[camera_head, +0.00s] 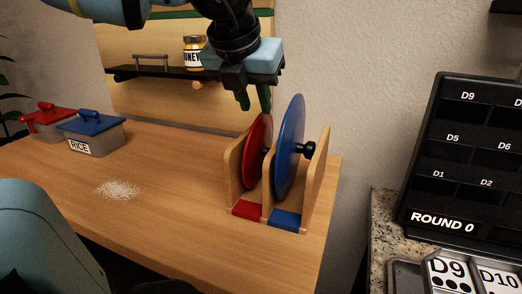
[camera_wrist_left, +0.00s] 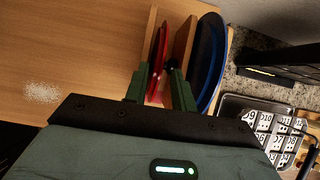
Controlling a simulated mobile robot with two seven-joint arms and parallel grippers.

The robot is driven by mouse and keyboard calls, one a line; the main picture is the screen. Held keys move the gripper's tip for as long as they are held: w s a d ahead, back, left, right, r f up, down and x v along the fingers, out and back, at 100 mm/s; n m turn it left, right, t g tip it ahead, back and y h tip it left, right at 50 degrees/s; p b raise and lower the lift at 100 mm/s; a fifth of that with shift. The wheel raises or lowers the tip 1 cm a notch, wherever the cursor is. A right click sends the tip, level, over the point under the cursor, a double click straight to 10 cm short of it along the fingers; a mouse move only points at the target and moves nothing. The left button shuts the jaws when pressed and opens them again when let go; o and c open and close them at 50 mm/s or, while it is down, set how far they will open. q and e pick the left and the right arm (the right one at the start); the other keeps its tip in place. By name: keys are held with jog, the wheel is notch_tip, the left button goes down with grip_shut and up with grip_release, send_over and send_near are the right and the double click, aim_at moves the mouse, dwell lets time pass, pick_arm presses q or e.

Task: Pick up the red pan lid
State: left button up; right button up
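The red pan lid (camera_head: 257,145) stands on edge in the left slot of a wooden rack (camera_head: 312,185). The blue pan lid (camera_head: 288,150) stands in the slot to its right, its black knob facing right. My left gripper (camera_head: 254,104) points down at the top of the red lid, fingers apart. In the left wrist view, the red lid (camera_wrist_left: 158,55) runs up from between the two green fingers (camera_wrist_left: 160,84), and a dark knob shows near the right finger. I see no clear grip on it. My right gripper is not in view.
A rice box (camera_head: 92,138) with a blue lid and a red-lidded box (camera_head: 45,120) stand at the table's left, near spilled white grains (camera_head: 118,189). A shelf (camera_head: 155,70) holds a honey jar (camera_head: 194,54). A black numbered board (camera_head: 470,165) stands at right.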

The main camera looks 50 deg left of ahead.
aim_at(261, 116)
pick_arm(q)
jog(key=shift+x, duration=2.55)
jog(key=shift+w, duration=0.2)
jog(key=shift+r, duration=0.1)
grip_shut()
